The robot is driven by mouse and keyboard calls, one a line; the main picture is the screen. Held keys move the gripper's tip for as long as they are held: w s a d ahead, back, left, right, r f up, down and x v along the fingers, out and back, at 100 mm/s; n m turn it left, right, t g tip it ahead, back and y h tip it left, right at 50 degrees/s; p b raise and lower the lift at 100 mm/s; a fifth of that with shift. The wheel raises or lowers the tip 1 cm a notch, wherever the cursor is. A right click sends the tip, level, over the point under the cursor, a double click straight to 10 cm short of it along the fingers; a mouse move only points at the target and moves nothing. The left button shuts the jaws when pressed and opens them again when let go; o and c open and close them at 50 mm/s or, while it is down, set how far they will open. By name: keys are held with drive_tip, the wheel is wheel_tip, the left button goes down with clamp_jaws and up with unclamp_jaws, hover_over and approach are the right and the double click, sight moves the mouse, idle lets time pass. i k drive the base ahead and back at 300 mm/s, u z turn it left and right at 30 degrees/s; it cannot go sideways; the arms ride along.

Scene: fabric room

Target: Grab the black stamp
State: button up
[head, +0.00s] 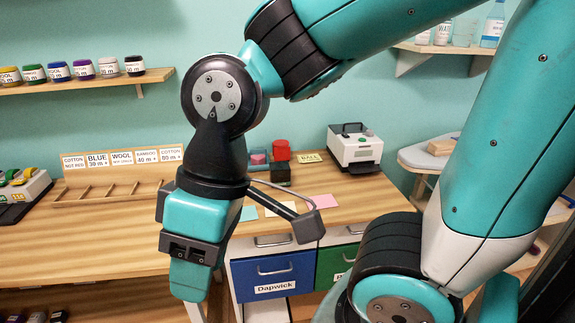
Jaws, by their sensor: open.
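I cannot clearly pick out a black stamp. A small dark block (280,174) stands on the wooden table below and touching a red block (281,151) in the picture; whether it is a stamp I cannot tell. My gripper (190,278) hangs in front of the table at the left of centre, pointing down. It is open, with nothing visible in it. The dark block is farther back and to the right of it. My gripper and wrist hide part of the table behind them.
The wooden table (80,238) holds a divided rack (110,195) with label cards, pink and pale paper notes (322,201), and a white machine (354,148). A device with coloured tops (20,190) is at the left. Blue (272,277) and green drawers sit below. Shelves line the wall.

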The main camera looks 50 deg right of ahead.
sight(279, 171)
drive_tip(key=z, duration=0.65)
drive_tip(key=i, duration=1.1)
drive_tip(key=z, duration=0.7)
